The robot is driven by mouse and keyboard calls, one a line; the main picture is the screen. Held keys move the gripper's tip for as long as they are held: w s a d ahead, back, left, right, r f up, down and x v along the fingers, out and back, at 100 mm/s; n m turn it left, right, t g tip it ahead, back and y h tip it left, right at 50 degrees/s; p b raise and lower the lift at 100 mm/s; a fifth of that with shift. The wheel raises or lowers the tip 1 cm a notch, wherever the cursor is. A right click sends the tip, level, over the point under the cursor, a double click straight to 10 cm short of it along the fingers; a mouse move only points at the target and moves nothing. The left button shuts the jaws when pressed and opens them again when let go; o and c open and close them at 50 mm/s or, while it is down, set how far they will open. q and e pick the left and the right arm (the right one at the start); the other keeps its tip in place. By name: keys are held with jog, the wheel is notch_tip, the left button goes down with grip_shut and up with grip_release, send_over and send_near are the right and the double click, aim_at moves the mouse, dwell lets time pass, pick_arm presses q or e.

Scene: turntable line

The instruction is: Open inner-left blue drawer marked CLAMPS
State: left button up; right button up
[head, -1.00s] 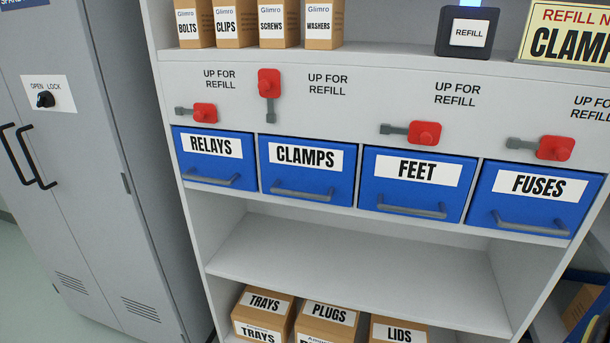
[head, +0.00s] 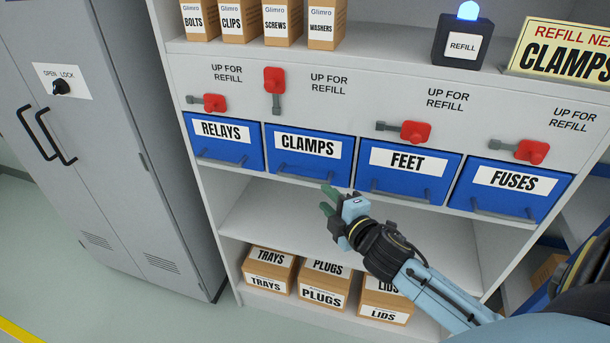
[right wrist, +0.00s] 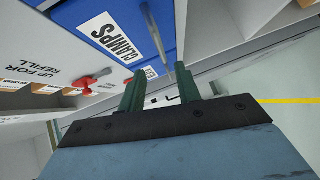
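The blue CLAMPS drawer (head: 308,174) is second from the left in the row, between RELAYS and FEET, and looks shut. Its grey bar handle (head: 304,174) runs along the lower front. The red lever (head: 274,82) above it stands upright, unlike the others. My right gripper (head: 327,200) is just below and in front of the drawer's lower right part, its green fingers apart. In the right wrist view the CLAMPS drawer (right wrist: 105,18) and its handle (right wrist: 156,36) lie ahead of the open fingers (right wrist: 160,90), with nothing between them. My left gripper is out of view.
The blue RELAYS (head: 222,148), FEET (head: 405,182) and FUSES (head: 508,203) drawers sit in the same row, their levers sideways. An open shelf (head: 265,222) lies below, with boxes underneath. A grey locker (head: 110,150) stands left. A REFILL box (head: 462,46) with a blue lamp stands above.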

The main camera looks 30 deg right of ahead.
aim_at(307, 180)
jog(key=w, duration=0.3)
jog(key=w+f, duration=0.1)
jog(key=w, duration=0.7)
jog(key=shift+w+d+f, duration=0.15)
jog(key=shift+d+f, duration=0.2)
jog(key=shift+d, duration=0.05)
grip_shut()
